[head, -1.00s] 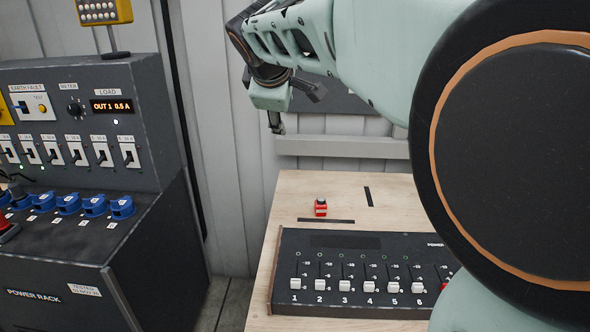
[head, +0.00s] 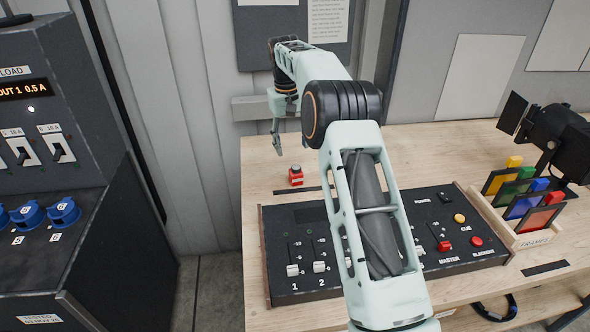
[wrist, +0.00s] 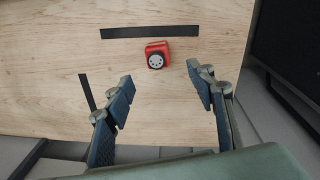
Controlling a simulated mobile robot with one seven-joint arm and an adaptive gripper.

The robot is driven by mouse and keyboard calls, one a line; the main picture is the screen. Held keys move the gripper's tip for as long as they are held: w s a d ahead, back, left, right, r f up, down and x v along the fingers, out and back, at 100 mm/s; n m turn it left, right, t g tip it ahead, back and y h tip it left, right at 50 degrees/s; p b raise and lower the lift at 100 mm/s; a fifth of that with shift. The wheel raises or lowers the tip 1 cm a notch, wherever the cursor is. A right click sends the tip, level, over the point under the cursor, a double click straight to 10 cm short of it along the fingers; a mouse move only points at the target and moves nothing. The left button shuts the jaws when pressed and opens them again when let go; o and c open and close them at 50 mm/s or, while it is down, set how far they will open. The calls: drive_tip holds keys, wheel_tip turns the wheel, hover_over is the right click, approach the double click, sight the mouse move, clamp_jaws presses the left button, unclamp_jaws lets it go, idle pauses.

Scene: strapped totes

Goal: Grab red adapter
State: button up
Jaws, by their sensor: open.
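The red adapter (head: 296,175) is a small red block with a dark round top. It stands on the wooden table behind the black fader desk, near the table's left side. In the wrist view the adapter (wrist: 157,55) shows its dark round face with light pin marks, ahead of the fingers and between their lines. My gripper (head: 278,145) hangs above and a little left of the adapter in the head view. In the wrist view my gripper (wrist: 160,92) has its two blue-padded fingers wide apart with nothing between them. The adapter is apart from both fingers.
The black fader desk (head: 275,240) lies in front of the adapter. Black tape strips (wrist: 150,31) mark the table. A rack of coloured frames (head: 540,228) and a black lamp (head: 556,135) stand at the right. The power rack (head: 50,120) stands left across a gap. Wood around the adapter is clear.

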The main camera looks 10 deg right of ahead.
sight(296, 168)
drive_tip(key=shift+w+d+f+m+g+y, duration=0.15)
drive_tip(key=shift+d+f+m+y, duration=0.1)
drive_tip(key=shift+d+f, duration=0.25)
drive_tip(key=shift+w+d+f+m+g+y, duration=0.15)
drive_tip(key=shift+d+f+m, duration=0.15)
drive_tip(key=shift+f, duration=0.3)
drive_tip(key=f, duration=0.4)
drive_tip(key=shift+s+d+f, duration=0.1)
drive_tip(key=shift+s+f, duration=0.1)
drive_tip(key=shift+f, duration=0.2)
drive_tip(key=shift+w+f+p, duration=0.15)
drive_tip(key=shift+f+p, duration=0.25)
drive_tip(key=shift+f, duration=1.1)
drive_tip(key=shift+w+f+p, duration=0.1)
drive_tip(key=shift+f+p, duration=0.25)
drive_tip(key=shift+f, duration=1.15)
drive_tip(key=shift+c, duration=0.7)
drive_tip(key=c, duration=1.1)
drive_tip(key=shift+r, duration=0.15)
drive_tip(key=shift+c, duration=0.2)
